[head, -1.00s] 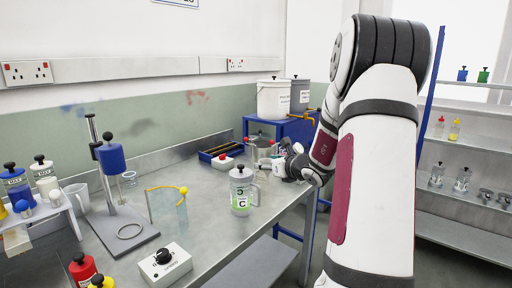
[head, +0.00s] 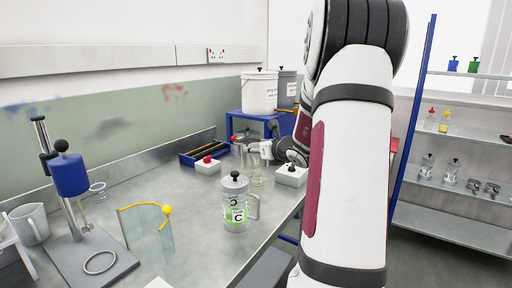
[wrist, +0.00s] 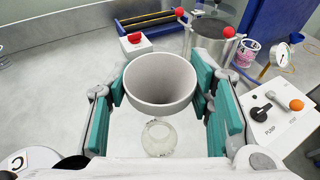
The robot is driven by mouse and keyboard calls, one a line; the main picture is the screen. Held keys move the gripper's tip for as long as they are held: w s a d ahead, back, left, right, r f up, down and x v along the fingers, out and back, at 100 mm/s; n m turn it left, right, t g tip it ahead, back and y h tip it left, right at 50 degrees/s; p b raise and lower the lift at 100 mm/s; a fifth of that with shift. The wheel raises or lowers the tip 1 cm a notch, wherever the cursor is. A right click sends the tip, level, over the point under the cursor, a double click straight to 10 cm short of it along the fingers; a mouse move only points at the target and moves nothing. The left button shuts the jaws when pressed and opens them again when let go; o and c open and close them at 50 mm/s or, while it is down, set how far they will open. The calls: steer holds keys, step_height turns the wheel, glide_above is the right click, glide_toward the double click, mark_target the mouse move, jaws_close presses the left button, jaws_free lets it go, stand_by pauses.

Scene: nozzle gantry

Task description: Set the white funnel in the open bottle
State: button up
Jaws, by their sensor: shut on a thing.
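My gripper (wrist: 162,95) is shut on the white funnel (wrist: 160,82), with teal pads on either side of its wide rim, which faces the wrist camera. In the head view the funnel (head: 265,149) is a small white shape beside my gripper (head: 283,148), partly hidden by it. The clear open bottle (head: 257,176) stands on the bench just below the funnel. In the wrist view the bottle (wrist: 160,140) shows as a faint glass outline below the funnel's rim. I cannot tell whether the funnel's stem is in the bottle's neck.
A lidded jug marked C (head: 235,205) stands in front of the bottle. A white pump box (wrist: 272,112) with knobs is at the right, and a box with a red button (head: 207,166) at the left. A metal pot (wrist: 212,38) stands behind. A stand (head: 75,200) is farther left.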

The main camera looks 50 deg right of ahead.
mark_target(258, 158)
steer(key=shift+f+b, duration=1.15)
steer(key=shift+f, duration=0.95)
steer(key=shift+s+b, duration=0.15)
steer(key=shift+b, duration=0.15)
steer(key=shift+f+b, duration=0.3)
steer(key=shift+r, duration=0.3)
steer(key=shift+a+r+p, duration=0.1)
steer(key=shift+r+p, duration=0.25)
steer(key=shift+r, duration=0.2)
steer(key=shift+f+b, duration=0.85)
steer(key=shift+b, duration=0.05)
stand_by(1.3)
steer(key=shift+r+p, duration=0.5)
steer(key=shift+r, duration=0.35)
